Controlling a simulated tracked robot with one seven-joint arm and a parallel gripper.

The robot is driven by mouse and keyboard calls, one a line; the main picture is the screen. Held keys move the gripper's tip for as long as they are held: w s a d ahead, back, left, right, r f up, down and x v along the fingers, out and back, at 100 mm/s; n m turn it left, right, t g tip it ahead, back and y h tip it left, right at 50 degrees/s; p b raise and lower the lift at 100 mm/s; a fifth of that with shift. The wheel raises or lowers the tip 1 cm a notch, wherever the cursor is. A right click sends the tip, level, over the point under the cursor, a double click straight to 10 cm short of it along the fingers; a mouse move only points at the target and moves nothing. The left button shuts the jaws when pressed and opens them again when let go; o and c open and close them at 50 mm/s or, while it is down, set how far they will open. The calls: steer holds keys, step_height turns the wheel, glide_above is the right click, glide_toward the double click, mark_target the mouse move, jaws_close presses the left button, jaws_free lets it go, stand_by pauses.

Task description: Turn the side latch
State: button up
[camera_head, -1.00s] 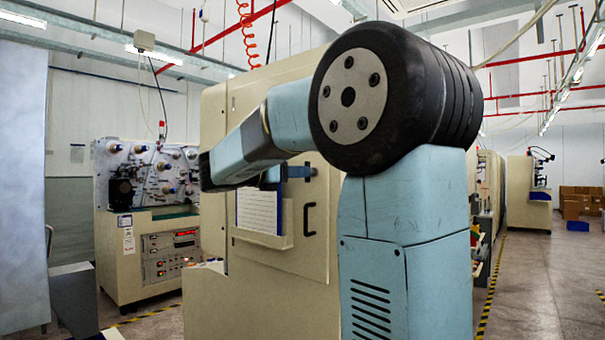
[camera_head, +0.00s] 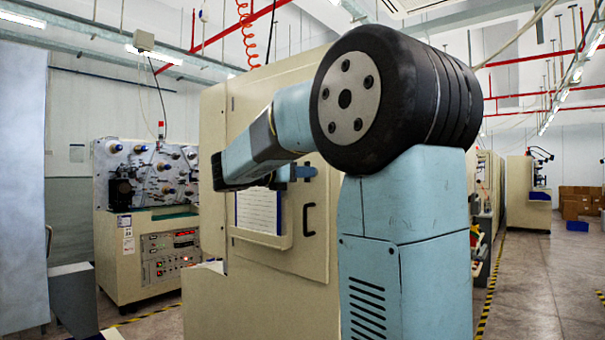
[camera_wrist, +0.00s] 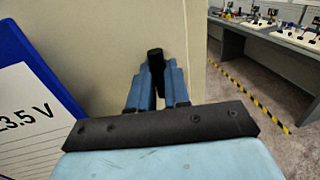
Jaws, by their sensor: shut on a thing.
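The side latch (camera_wrist: 155,54) shows in the wrist view as a short black bar standing out at the tips of my blue fingers, against the beige cabinet wall. My gripper (camera_wrist: 155,70) is shut on it, with a finger on each side. The fingers hide the latch's lower part.
The beige cabinet (camera_head: 305,259) carries a black door handle (camera_head: 308,220) below my gripper. A lined sheet (camera_head: 258,212) in a blue-edged holder is close to its left. In the wrist view, floor and grey workbenches (camera_wrist: 262,40) lie past the cabinet edge.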

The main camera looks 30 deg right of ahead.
jaws_close()
steer(key=shift+m, duration=0.3)
steer(key=shift+s+d+m+t+y, duration=0.1)
steer(key=shift+m+t+y, duration=0.35)
steer(key=shift+m, duration=2.05)
steer(key=shift+s+a+m+t+y, duration=0.1)
steer(key=shift+m+t+y, duration=0.35)
steer(key=shift+m, duration=2.05)
steer(key=shift+d+m+t+y, duration=0.1)
steer(key=shift+m+t+y, duration=0.3)
steer(key=shift+m, duration=2.1)
steer(key=shift+f+y, duration=0.15)
steer(key=shift+y, duration=0.15)
steer(key=o, duration=0.7)
jaws_free()
steer(key=shift+r, duration=0.2)
steer(key=v, duration=1.3)
steer(key=shift+a, duration=0.45)
